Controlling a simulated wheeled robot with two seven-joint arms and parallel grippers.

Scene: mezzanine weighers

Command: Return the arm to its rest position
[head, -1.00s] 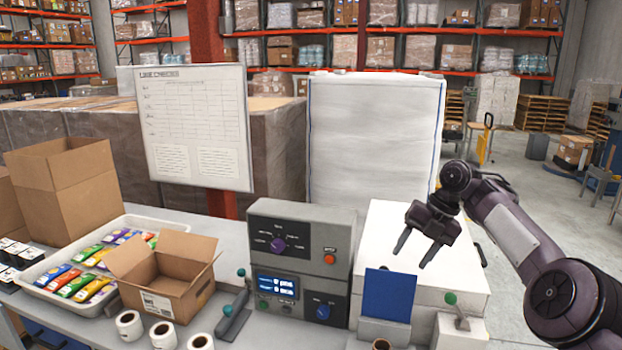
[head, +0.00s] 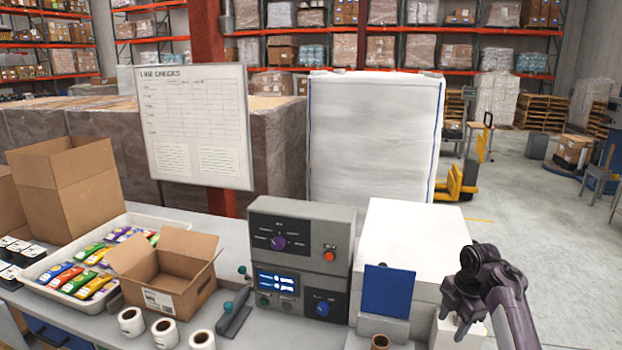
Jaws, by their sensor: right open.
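My right gripper (head: 462,325) is at the lower right of the head view, low in front of the right side of the white box-shaped unit (head: 425,222). Its fingers point down, and it is open with nothing seen between the fingers. My right arm is folded close, at the lower right. It hides part of the small white block below the unit. My left gripper is not in view.
A grey control panel (head: 300,226) with knobs stands on the bench. Left of it are an open carton (head: 183,290), a tray (head: 150,222) of colourful packs and label rolls (head: 165,334). A blue plate (head: 389,291) stands right of the panel.

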